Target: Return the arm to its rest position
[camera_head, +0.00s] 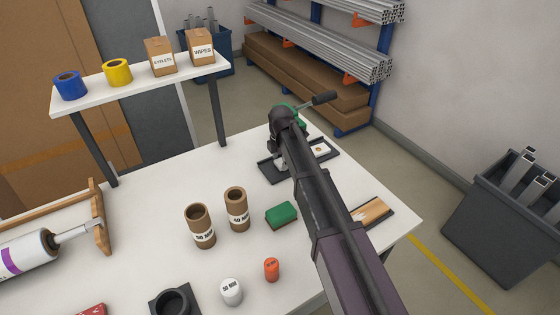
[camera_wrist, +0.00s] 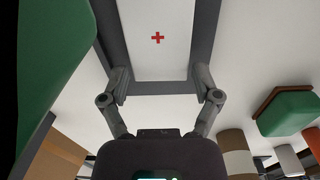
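My gripper (camera_wrist: 163,80) is open, with its two fingers wide apart and nothing between them. In the wrist view it is over a white surface with a red cross (camera_wrist: 157,38), framed by a dark border. In the head view my arm (camera_head: 330,205) reaches from the lower right across the white table, with its wrist above a black tray (camera_head: 272,174). The arm hides part of the tray, and the gripper fingers are mostly hidden there.
A green device with a black lever (camera_head: 322,98) stands behind my wrist. A green block (camera_head: 281,215) and two brown tubes (camera_head: 237,210) stand left of my arm. An orange cylinder (camera_head: 271,269) and white cylinder (camera_head: 231,291) are nearer. A raised shelf (camera_head: 135,85) is at the back left.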

